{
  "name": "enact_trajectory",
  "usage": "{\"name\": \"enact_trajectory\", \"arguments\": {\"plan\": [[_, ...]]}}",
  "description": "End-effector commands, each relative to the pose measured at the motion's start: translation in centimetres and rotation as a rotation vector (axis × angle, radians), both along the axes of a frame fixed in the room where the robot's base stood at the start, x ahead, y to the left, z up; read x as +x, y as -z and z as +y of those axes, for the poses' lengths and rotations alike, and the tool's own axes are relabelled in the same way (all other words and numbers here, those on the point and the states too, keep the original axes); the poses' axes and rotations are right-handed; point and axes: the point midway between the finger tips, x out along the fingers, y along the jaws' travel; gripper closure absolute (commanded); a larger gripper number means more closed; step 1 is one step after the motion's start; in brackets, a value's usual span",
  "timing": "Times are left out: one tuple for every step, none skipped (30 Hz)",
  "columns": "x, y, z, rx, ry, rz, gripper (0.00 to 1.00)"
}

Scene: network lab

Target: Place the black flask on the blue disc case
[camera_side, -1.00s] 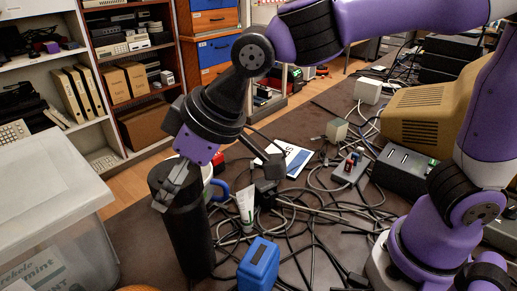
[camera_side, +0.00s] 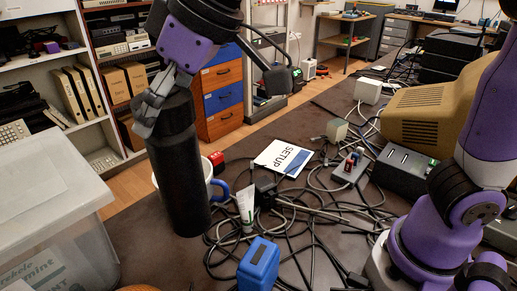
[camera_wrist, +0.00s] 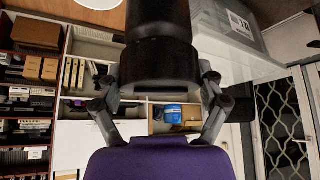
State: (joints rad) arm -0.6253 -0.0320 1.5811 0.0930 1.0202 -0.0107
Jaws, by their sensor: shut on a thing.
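The black flask (camera_side: 178,165) is upright in my gripper (camera_side: 158,98), which is shut around its upper part. In the side view, the flask hangs in front of the white mug, its base apparently above the dark table. In the wrist view, the flask (camera_wrist: 160,35) fills the top middle, between the two fingers of my gripper (camera_wrist: 160,88). A flat white-and-blue case marked SETUP (camera_side: 283,157), seemingly the disc case, lies on the table to the right of and beyond the flask. Nothing stands on it.
A white mug with a blue handle (camera_side: 220,188) is partly hidden behind the flask. A white tube (camera_side: 246,208), a blue box (camera_side: 259,266) and tangled black cables (camera_side: 300,240) lie nearby. A clear bin (camera_side: 50,200) stands at left, a beige monitor (camera_side: 425,120) at right.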

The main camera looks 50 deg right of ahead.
Motion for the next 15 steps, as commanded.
{"name": "enact_trajectory", "arguments": {"plan": [[0.4, -0.3, -0.5, 0.003, 0.027, -0.006, 0.78], [0.7, -0.3, -0.9, 0.002, 0.044, -0.007, 0.78], [1.1, -0.4, -1.5, 0.001, 0.075, -0.009, 0.78], [1.4, -0.5, -1.9, 0.000, 0.097, -0.011, 0.78], [1.7, -0.5, -2.4, -0.001, 0.122, -0.013, 0.78], [2.1, -0.7, -3.2, -0.001, 0.159, -0.016, 0.78], [2.5, -0.8, -3.8, -0.001, 0.189, -0.018, 0.78], [2.8, -0.8, -4.4, -0.002, 0.218, -0.020, 0.78], [3.2, -1.0, -5.4, -0.003, 0.263, -0.022, 0.78], [3.5, -1.0, -6.1, -0.004, 0.296, -0.023, 0.78], [3.8, -1.1, -7.0, -0.005, 0.334, -0.024, 0.78], [4.2, -1.3, -8.1, -0.006, 0.384, -0.026, 0.78], [4.5, -1.4, -9.0, -0.005, 0.427, -0.027, 0.78], [4.7, -1.5, -9.9, -0.006, 0.468, -0.028, 0.78], [4.9, -1.6, -11.2, -0.007, 0.525, -0.029, 0.78]]}}
